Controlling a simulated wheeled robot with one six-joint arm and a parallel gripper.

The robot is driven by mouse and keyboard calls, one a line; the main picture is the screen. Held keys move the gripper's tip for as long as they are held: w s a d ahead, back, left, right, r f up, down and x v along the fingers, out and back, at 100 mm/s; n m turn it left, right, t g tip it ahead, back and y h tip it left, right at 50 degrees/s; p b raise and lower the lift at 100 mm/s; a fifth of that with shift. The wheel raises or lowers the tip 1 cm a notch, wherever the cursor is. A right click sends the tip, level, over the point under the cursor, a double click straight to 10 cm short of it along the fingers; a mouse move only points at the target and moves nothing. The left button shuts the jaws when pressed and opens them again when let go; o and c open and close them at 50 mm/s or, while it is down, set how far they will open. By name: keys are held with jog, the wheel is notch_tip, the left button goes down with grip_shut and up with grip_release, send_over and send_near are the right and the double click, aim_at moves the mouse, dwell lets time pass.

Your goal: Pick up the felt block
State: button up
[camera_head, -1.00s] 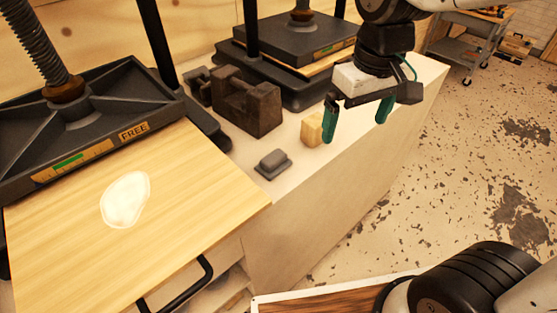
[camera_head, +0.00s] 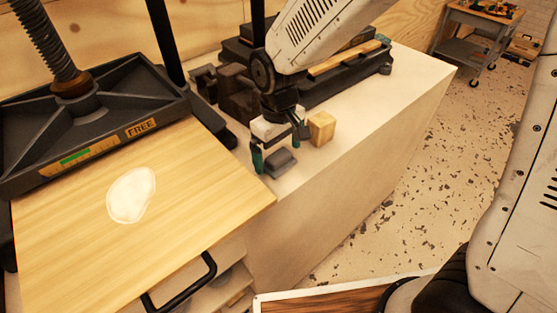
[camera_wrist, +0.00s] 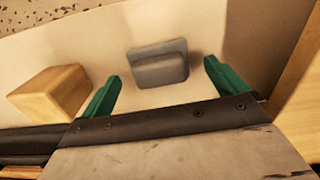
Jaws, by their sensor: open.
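The felt block, a small grey block with a raised narrower top (camera_head: 281,165), lies on the pale bench top near its front edge. It also shows in the wrist view (camera_wrist: 158,64), just beyond the fingertips and between their lines. My gripper (camera_head: 281,155) is open, with its two teal fingers spread on either side of the block's position, pointing down. In the wrist view, the gripper (camera_wrist: 162,70) has nothing between its fingers. I cannot tell exactly how high the fingertips are above the bench.
A yellow wooden block (camera_head: 321,128) stands close to the right of the gripper. At left, another press (camera_head: 100,115) has a wooden board (camera_head: 70,250) with a white patch (camera_head: 131,194).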

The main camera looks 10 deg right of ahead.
notch_tip(320, 180, down, 2)
jog(key=shift+c, duration=0.4)
jog(key=c, duration=1)
jog(key=shift+r, duration=0.1)
